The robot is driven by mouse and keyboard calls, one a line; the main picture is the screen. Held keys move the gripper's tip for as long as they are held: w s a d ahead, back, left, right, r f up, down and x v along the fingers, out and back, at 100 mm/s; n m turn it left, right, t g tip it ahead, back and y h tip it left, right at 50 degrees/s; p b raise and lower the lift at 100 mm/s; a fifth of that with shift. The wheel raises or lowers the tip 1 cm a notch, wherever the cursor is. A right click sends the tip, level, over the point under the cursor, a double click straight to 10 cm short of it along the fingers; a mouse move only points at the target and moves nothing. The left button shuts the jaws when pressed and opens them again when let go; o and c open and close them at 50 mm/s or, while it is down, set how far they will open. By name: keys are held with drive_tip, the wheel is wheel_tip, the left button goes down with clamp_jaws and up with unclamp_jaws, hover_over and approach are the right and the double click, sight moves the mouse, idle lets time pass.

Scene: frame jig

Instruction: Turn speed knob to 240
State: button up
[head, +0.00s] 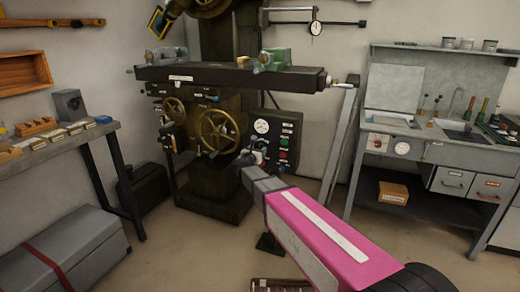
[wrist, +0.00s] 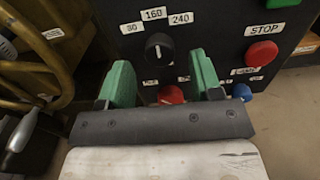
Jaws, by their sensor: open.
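The speed knob (wrist: 159,47) is a round black dial with a white mark on the dark control panel (wrist: 205,28). Labels around it read 160 (wrist: 154,14) at the top and 240 (wrist: 181,19) at upper right, with a smaller number at upper left. The white mark is too small to read surely. My gripper (wrist: 163,77) is open, its two green fingers apart, left and right below the knob. Nothing is seen between them touching the knob. In the head view my gripper (head: 248,160) is at the panel's lower left, and the knob cannot be made out.
A red button (wrist: 171,94) is below the knob, partly hidden by my gripper. A red STOP button (wrist: 262,53) and a blue button (wrist: 242,92) are to the right. A brass handwheel (head: 217,132) stands left of the panel, and its rim is close by in the wrist view.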

sight(261, 146)
drive_tip(key=shift+x, duration=1.4)
drive_tip(key=c, duration=0.9)
drive_tip(key=shift+m, duration=0.3)
drive_tip(key=m, duration=0.3)
drive_tip(key=shift+m, duration=0.3)
drive_tip(key=m, duration=0.4)
drive_tip(key=shift+m, duration=0.3)
